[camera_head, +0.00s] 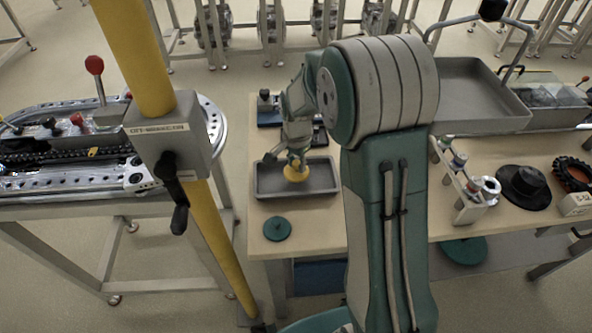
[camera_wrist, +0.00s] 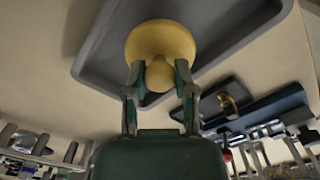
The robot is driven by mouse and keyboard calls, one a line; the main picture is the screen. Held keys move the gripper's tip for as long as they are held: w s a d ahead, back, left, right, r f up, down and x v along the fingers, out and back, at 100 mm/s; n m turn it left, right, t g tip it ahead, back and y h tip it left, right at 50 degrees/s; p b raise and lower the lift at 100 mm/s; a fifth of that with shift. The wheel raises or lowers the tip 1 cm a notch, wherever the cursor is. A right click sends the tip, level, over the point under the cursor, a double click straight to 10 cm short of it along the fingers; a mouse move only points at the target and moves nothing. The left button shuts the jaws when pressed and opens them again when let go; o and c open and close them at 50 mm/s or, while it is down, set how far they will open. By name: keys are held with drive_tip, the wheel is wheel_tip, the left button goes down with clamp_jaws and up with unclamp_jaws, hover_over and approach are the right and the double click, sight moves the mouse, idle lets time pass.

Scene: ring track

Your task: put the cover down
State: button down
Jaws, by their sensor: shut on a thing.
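The cover is a yellow round disc with a knob (camera_head: 296,174). My gripper (camera_head: 296,160) is shut on its knob. In the wrist view the cover (camera_wrist: 160,40) sits between and beyond the two green fingertips (camera_wrist: 159,76), which press on the knob from both sides. In the head view the cover appears over a shallow grey tray (camera_head: 324,178) on the wooden table. The tray also shows behind it in the wrist view (camera_wrist: 220,22). I cannot tell whether the cover touches the tray floor. Its underside is hidden.
A green disc (camera_head: 277,229) lies on the table in front of the tray. Dark holders (camera_head: 268,112) stand behind it. To the right are a small rack (camera_head: 459,185), a black hat-shaped part (camera_head: 523,186) and a large grey pan (camera_head: 470,95). A yellow post (camera_head: 215,235) rises at the left.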

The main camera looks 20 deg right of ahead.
sight(295, 170)
drive_tip(key=shift+w+a+f, duration=0.1)
drive_tip(key=shift+a+f, duration=0.1)
drive_tip(key=shift+f, duration=1.5)
drive_tip(key=shift+f, duration=0.15)
drive_tip(key=shift+c, duration=2.1)
unclamp_jaws()
